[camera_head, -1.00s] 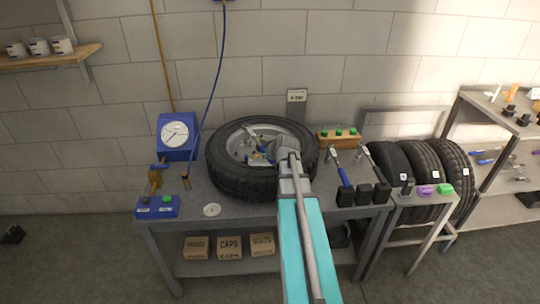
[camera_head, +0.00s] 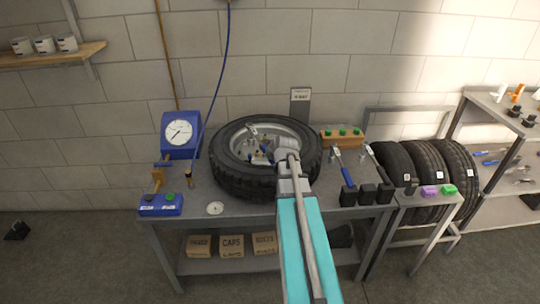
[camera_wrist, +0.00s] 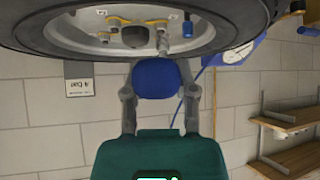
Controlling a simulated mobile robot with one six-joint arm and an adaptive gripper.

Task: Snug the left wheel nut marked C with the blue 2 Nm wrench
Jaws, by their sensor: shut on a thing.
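The wheel is a black tyre (camera_head: 232,180) with a grey rim, lying on the workbench; in the wrist view its rim (camera_wrist: 85,38) fills the top. My gripper (camera_head: 284,150) is over the right part of the wheel. Small silver, blue and yellowish parts (camera_head: 262,152) show inside the rim. No letter C is readable, and I cannot tell whether the wrench touches a nut.
A blue-handled tool (camera_head: 343,172) stands right of the wheel, by black blocks (camera_head: 367,194) and a wooden block with green tops (camera_head: 343,138). A blue gauge (camera_head: 180,132) and blue box (camera_head: 160,204) are left. Tyres (camera_head: 425,170) stand right of the bench.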

